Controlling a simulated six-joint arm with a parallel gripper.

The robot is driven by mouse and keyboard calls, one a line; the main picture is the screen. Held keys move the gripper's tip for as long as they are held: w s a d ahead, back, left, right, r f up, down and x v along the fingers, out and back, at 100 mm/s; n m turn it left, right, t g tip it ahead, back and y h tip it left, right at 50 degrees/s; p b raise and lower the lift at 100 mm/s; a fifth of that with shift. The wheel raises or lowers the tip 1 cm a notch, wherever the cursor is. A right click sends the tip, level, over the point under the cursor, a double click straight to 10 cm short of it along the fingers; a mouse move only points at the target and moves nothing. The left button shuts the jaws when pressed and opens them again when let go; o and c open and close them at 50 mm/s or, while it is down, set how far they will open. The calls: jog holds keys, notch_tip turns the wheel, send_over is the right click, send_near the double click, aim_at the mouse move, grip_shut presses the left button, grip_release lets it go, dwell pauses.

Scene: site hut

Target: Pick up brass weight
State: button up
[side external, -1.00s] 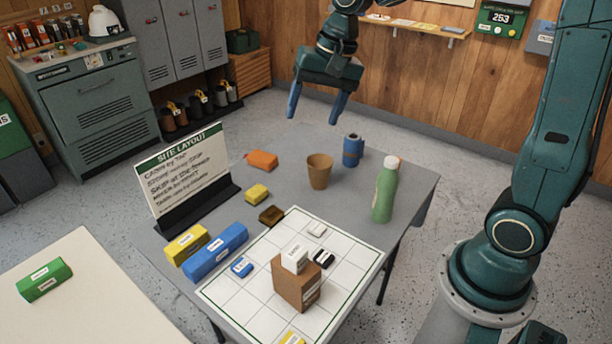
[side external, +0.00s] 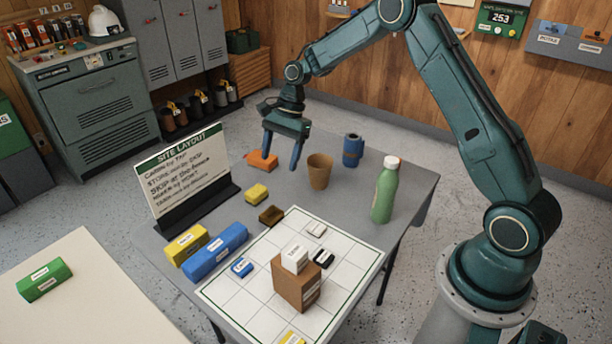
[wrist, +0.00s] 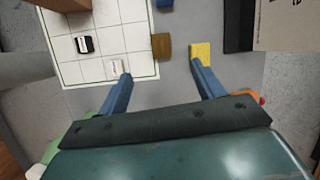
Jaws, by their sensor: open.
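A small dark brass-brown block, which looks like the brass weight (side external: 271,215), lies on the grey table beside the gridded board's left corner. In the wrist view the brass weight (wrist: 162,46) lies beyond the fingertips, roughly centred between them. My gripper (side external: 281,157) is open and empty, with its blue fingers pointing down above the back of the table. In the wrist view its open fingertips (wrist: 161,71) are apart from the weight.
A yellow block (side external: 256,193) and an orange block (side external: 262,161) lie near the weight. A brown cup (side external: 319,171), blue can (side external: 352,150) and green bottle (side external: 385,190) stand to the right. The sign (side external: 184,176) stands left. A brown box (side external: 297,286) sits on the board (side external: 342,240).

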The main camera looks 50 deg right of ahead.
aim_at(271, 208)
jog(key=shift+w+d+f+m, duration=0.15)
jog(key=shift+w+f+m, duration=0.1)
jog(key=shift+f, duration=0.55)
jog(key=shift+w+d+f+m, duration=0.15)
jog(key=shift+f+m, duration=0.1)
jog(key=shift+f, duration=0.55)
jog(key=shift+x, duration=4.3)
jog(key=shift+s+a+f, duration=0.1)
jog(key=shift+s+a, duration=0.05)
jog(key=shift+x, duration=2.4)
jog(key=shift+s, duration=0.15)
jog(key=shift+c, duration=0.5)
jog(key=c, duration=1.3)
jog(key=shift+o, duration=0.2)
jog(key=shift+r, duration=0.2)
